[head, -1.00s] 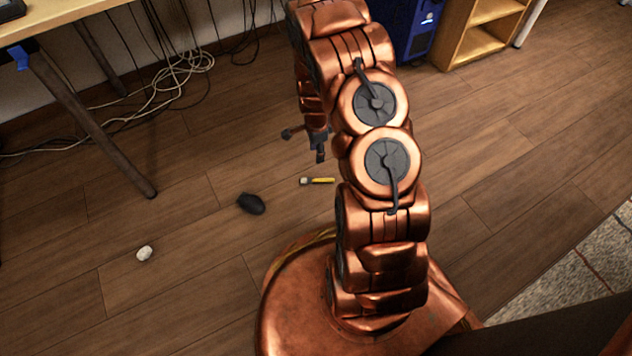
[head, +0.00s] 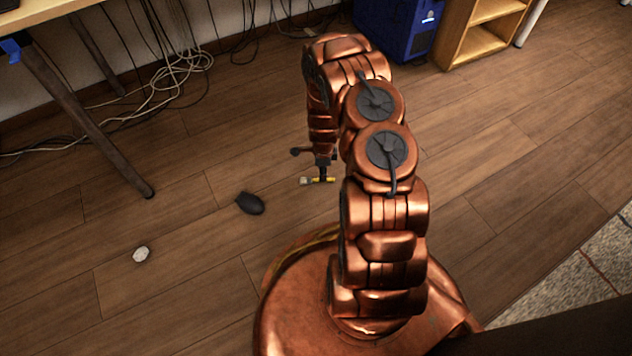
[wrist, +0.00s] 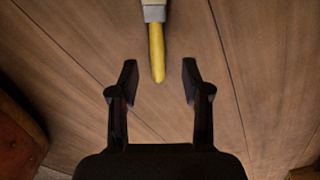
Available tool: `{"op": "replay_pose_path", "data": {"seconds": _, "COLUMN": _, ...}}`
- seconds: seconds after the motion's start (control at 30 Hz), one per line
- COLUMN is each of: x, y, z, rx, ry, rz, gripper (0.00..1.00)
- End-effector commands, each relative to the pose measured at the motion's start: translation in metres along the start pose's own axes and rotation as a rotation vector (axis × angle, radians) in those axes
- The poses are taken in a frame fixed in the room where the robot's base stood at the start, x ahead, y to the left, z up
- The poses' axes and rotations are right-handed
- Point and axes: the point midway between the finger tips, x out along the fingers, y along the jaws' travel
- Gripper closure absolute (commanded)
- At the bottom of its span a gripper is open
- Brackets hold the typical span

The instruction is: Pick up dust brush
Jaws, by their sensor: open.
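The dust brush lies on the wooden floor in front of my base, with a yellow handle (head: 322,180) and a pale head (head: 304,181). In the wrist view its yellow handle (wrist: 156,52) points down toward my gripper, and the pale part is cut off at the top edge. My gripper (wrist: 159,80) is open and empty. The handle's end lies between its two fingertips in the picture, with a gap on both sides. In the head view my gripper (head: 322,176) points down right at the brush and hides part of it.
A dark mouse-like object (head: 250,203) and a crumpled white piece (head: 141,254) lie on the floor to the left. Tangled cables (head: 165,80) lie under the desk at the upper left. A blue computer case (head: 397,28) and a wooden shelf (head: 480,35) stand at the back.

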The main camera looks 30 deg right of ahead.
Motion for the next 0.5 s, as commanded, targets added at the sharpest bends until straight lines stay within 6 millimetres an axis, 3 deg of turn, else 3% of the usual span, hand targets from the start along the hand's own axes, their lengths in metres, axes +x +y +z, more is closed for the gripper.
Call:
{"op": "replay_pose_path", "data": {"seconds": 0.23, "x": 0.037, "y": 0.005, "z": 0.001, "rx": -0.001, "ry": 0.000, "rz": 0.003, "gripper": 0.52}}
{"op": "replay_pose_path", "data": {"seconds": 0.5, "x": 0.042, "y": 0.004, "z": 0.001, "rx": 0.000, "ry": -0.001, "rz": 0.000, "gripper": 0.52}}
